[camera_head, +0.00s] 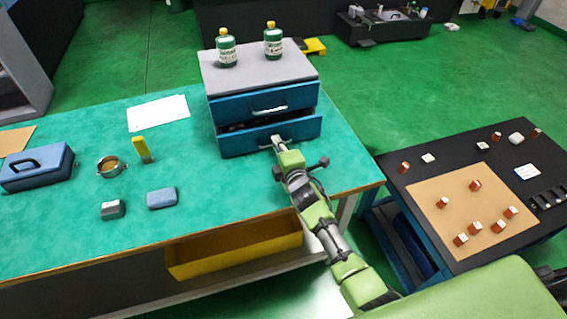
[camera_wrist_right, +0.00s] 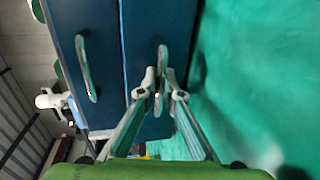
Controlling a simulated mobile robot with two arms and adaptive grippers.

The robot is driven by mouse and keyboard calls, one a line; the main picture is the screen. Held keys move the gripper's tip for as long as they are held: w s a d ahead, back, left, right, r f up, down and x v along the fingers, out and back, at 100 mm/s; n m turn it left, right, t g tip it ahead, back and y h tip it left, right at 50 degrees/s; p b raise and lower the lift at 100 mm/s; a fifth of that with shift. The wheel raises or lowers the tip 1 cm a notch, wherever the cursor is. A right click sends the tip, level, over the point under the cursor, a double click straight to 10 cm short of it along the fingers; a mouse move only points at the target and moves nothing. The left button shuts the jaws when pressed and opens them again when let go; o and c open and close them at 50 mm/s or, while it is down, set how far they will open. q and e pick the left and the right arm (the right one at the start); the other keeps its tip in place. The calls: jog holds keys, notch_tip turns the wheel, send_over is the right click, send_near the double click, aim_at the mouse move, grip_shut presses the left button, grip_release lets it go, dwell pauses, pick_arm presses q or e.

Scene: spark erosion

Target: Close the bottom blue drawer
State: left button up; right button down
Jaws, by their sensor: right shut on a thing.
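The small drawer cabinet (camera_head: 258,73) has a grey top and two blue drawers and stands on the green workbench. Its bottom blue drawer (camera_head: 246,142) sticks out toward me, with a dark gap above its front. The top blue drawer (camera_head: 240,106) shows its own metal handle. My right gripper (camera_head: 279,141) is at the bottom drawer's handle. In the right wrist view my right gripper (camera_wrist_right: 164,92) has its fingers closed around the bottom handle (camera_wrist_right: 162,62). The top drawer's handle (camera_wrist_right: 87,70) is to the left there. My left gripper is not in view.
Two green bottles (camera_head: 226,48) stand on the cabinet. A blue toolbox (camera_head: 38,167), a round clamp (camera_head: 109,166), a yellow item (camera_head: 142,149) and small blocks (camera_head: 162,198) lie left on the bench. A black side table (camera_head: 410,170) with small parts stands right.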

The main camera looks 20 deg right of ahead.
aim_at(273, 133)
jog(key=b+x, duration=0.1)
jog(key=x, duration=0.1)
jog(key=r+x, duration=0.1)
jog(key=x, duration=0.1)
jog(key=shift+w+f+b, duration=0.15)
jog(key=shift+w+b, duration=0.15)
jog(key=shift+b, duration=0.1)
jog(key=shift+w, duration=0.1)
jog(key=shift+d+r, duration=0.1)
jog(key=shift+r, duration=0.15)
jog(key=c, duration=2.5)
grip_release()
jog(key=shift+w, duration=0.1)
jog(key=shift+f, duration=0.1)
